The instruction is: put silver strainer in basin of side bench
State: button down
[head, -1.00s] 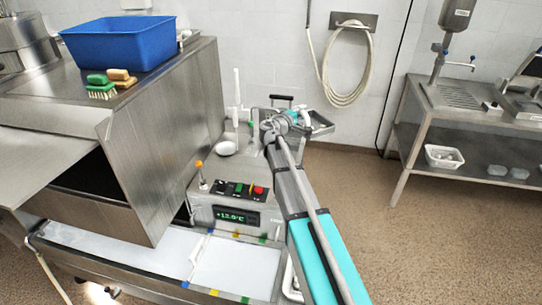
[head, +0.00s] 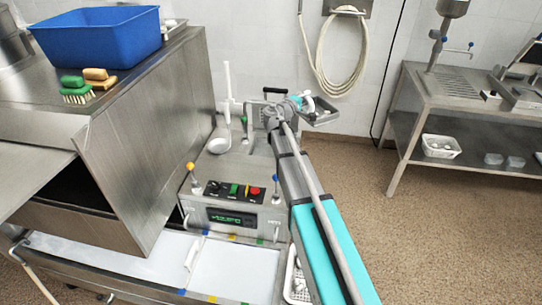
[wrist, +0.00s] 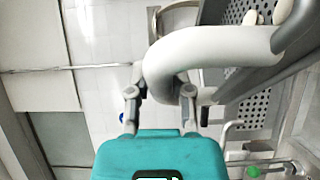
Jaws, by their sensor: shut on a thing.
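My gripper (head: 299,102) is shut on a pale curved handle (wrist: 215,45), which passes between its fingers in the wrist view (wrist: 160,95). The handle joins a grey perforated body, apparently the silver strainer (wrist: 248,108), at the right of that view. In the head view the strainer shows as a small grey tray shape (head: 322,117) beside my gripper, above the far end of the machine. The side bench (head: 425,95) is metal and stands at the right, well apart from the gripper. I cannot make out its basin clearly.
A metal machine (head: 235,180) with knobs and a display stands near my arm, a white ladle (head: 219,142) on it. A blue tub (head: 95,40) and brushes (head: 76,94) sit on the left housing. A hose (head: 330,60) hangs behind. Open floor (head: 440,230) lies at right.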

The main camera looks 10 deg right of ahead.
jog(key=shift+w+a+f, duration=0.1)
jog(key=shift+w+a, duration=0.05)
jog(key=shift+a, duration=0.25)
jog(key=a+f+n+t+y+b, duration=0.1)
jog(key=a+f+t+b, duration=0.1)
jog(key=a+f+b, duration=1.1)
jog(key=shift+w+a+n+y, duration=0.3)
jog(key=shift+w+a, duration=0.15)
jog(key=shift+a, duration=0.35)
jog(key=w+d+f+b, duration=0.1)
jog(key=w+f+b, duration=0.8)
jog(key=w, duration=0.4)
jog(key=shift+d, duration=0.2)
jog(key=shift+w, duration=0.1)
